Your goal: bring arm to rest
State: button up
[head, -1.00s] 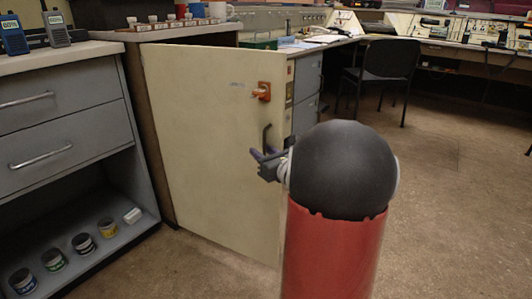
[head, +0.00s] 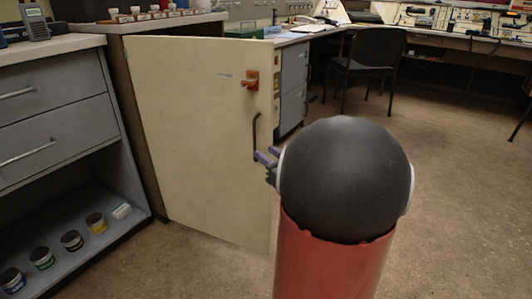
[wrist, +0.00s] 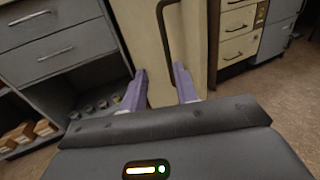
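My gripper (head: 267,158) is beside the dark bar handle (head: 255,136) of a cream cabinet door (head: 190,140) in the head view. In the wrist view my gripper (wrist: 160,88) has its two purple fingers spread wide with nothing between them but the door behind. The handle (wrist: 163,12) rises beyond the fingertips there, apart from them. The door stands swung out from its cabinet. An orange-red latch (head: 251,80) sits on the door above the handle. My red arm with its black round joint hides part of the floor in the head view.
A grey drawer unit (head: 60,110) with several small jars on its low shelf stands left of the door. A black chair (head: 372,62) stands at the back right before the console desk. The brown floor (head: 460,190) on the right is clear.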

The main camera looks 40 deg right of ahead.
dwell(0.3)
jog(key=s+a+r+n+g+y+p, duration=0.1)
jog(key=s+a+n+g+y+p, duration=0.25)
jog(key=a+n, duration=0.75)
jog(key=s+a+r+n+g+y+p, duration=0.15)
jog(key=a+n+g+y, duration=0.55)
jog(key=a, duration=0.8)
jog(key=s+r+n+g+h+p, duration=0.1)
jog(key=s+n+g+h+p, duration=0.1)
jog(key=s+n+h, duration=0.8)
jog(key=s+n+p, duration=0.1)
jog(key=s+n, duration=0.1)
jog(key=n, duration=0.6)
jog(key=shift+a+r, duration=0.3)
jog(key=shift+r, duration=0.1)
jog(key=shift+d, duration=0.1)
